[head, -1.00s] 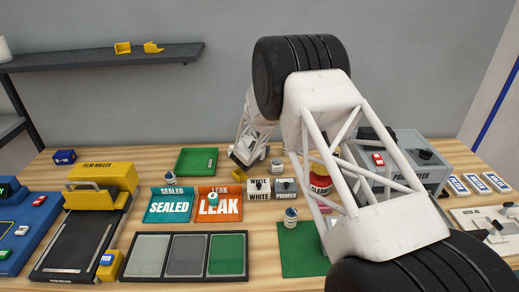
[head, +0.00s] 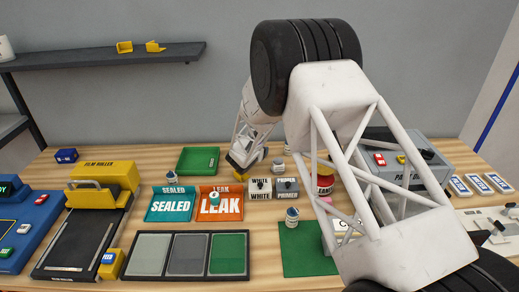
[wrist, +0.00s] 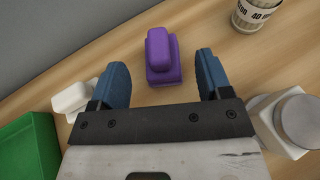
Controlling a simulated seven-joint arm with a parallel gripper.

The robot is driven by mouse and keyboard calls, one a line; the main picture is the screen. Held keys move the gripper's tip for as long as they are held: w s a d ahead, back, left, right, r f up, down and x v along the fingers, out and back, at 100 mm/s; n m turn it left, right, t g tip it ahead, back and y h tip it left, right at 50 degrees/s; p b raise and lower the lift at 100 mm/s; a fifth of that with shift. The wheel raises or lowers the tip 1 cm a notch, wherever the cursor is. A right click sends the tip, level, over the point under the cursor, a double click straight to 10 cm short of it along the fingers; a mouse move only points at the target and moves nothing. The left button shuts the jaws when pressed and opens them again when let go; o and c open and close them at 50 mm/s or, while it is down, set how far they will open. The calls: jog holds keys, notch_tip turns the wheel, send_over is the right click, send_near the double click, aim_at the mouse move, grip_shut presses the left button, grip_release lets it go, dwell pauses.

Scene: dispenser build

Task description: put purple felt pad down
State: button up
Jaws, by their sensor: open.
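The purple felt pad (wrist: 163,58), a small block on a wider base, sits on the wooden table in the wrist view. My gripper (wrist: 158,72) is open, its two blue fingers apart on either side in the picture. The pad shows in the gap between them and beyond, with clear space on both sides, so it is not gripped. In the head view my gripper (head: 240,163) is low over the back of the table, right of the green tray. I cannot make out the pad there.
The green tray (wrist: 28,150) and a small white object (wrist: 74,97) are left of the gripper in the wrist view. A labelled jar (wrist: 262,14) and a white bottle (wrist: 291,122) stand on the right. Sealed and leak bins (head: 196,190) are in front in the head view.

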jog(key=shift+v, duration=3.4)
jog(key=s+d+r+m+g+h, duration=0.3)
jog(key=s+d+r+m+g, duration=0.4)
jog(key=s+d+r+m, duration=1.35)
jog(key=s+r+m+g+y, duration=0.1)
jog(key=s+m+y, duration=0.1)
jog(key=s, duration=1)
jog(key=s+a+r+m+g+y, duration=0.1)
jog(key=s+m, duration=0.4)
jog(key=s, duration=0.7)
jog(key=s+a+r+m+g+y, duration=0.1)
jog(key=s+r+m+y, duration=0.2)
jog(key=s, duration=0.9)
jog(key=shift+r+m+y, duration=0.25)
jog(key=shift+m+y, duration=0.3)
jog(key=shift+y, duration=0.65)
jog(key=shift+a, duration=0.1)
